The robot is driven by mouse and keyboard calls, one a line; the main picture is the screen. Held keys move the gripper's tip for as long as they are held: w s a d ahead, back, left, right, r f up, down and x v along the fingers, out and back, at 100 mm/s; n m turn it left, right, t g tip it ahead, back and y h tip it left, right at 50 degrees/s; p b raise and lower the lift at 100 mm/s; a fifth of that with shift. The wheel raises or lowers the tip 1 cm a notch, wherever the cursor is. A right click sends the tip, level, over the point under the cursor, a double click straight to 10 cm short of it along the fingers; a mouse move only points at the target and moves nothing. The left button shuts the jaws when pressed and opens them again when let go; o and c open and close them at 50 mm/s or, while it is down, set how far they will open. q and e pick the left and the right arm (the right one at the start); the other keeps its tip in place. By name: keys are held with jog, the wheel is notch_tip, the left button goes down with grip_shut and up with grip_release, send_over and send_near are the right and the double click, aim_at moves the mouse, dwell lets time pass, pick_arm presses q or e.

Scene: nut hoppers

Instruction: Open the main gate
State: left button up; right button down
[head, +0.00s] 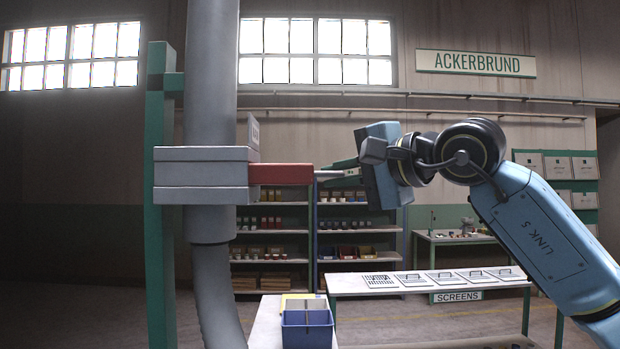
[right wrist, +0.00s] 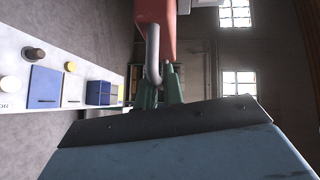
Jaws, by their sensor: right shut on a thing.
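The main gate is a red slide (head: 281,174) that sticks out to the right from a grey housing (head: 203,176) on a thick vertical pipe. In the right wrist view the red slide (right wrist: 156,12) carries a bent grey handle (right wrist: 153,55) at its end. My right gripper (head: 332,171) reaches in from the right at the slide's outer end. Its green fingers (right wrist: 161,78) are shut on the handle in the wrist view. How far the slide sits inside the housing is hidden. My left gripper is not in view.
A green post (head: 160,240) stands left of the pipe. Below are a blue bin (head: 307,328) on a white-topped table and a bench (head: 430,283) with several screens. Shelves stand behind. The space right of the slide holds only my right arm.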

jog(key=shift+d, duration=0.4)
jog(key=c, duration=1.5)
grip_release()
jog(key=shift+c, duration=0.2)
jog(key=b+v, duration=0.2)
jog(key=v, duration=1.1)
jog(key=shift+s, duration=0.15)
jog(key=shift+d, duration=0.15)
